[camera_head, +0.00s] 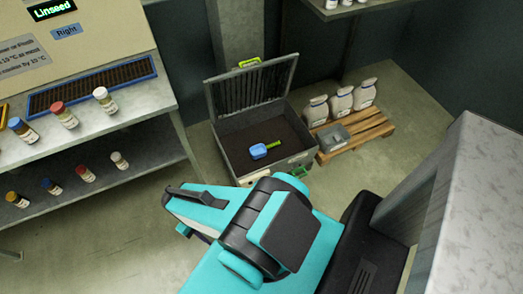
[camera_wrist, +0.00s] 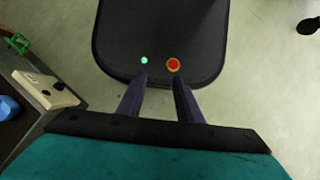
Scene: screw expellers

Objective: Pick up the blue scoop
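The blue scoop (camera_head: 258,151) has a blue bowl and a green handle. It lies on the dark floor of an open grey metal box (camera_head: 230,158), its handle pointing right. In the wrist view a blue piece, seemingly the scoop's bowl (camera_wrist: 8,107), shows at the left edge, cut off by the frame. My gripper (camera_wrist: 159,82) is open and empty, its two dark fingers apart. It is outside the box, to the right of it in the wrist view. In the head view my teal arm hides most of the gripper.
The box lid stands raised at its back. White jugs (camera_head: 341,103) and a grey tray (camera_head: 333,138) sit on a wooden pallet (camera_head: 372,128) to its right. A grey shelf unit (camera_head: 140,120) with several small bottles stands left. Floor between shelf and arm is clear.

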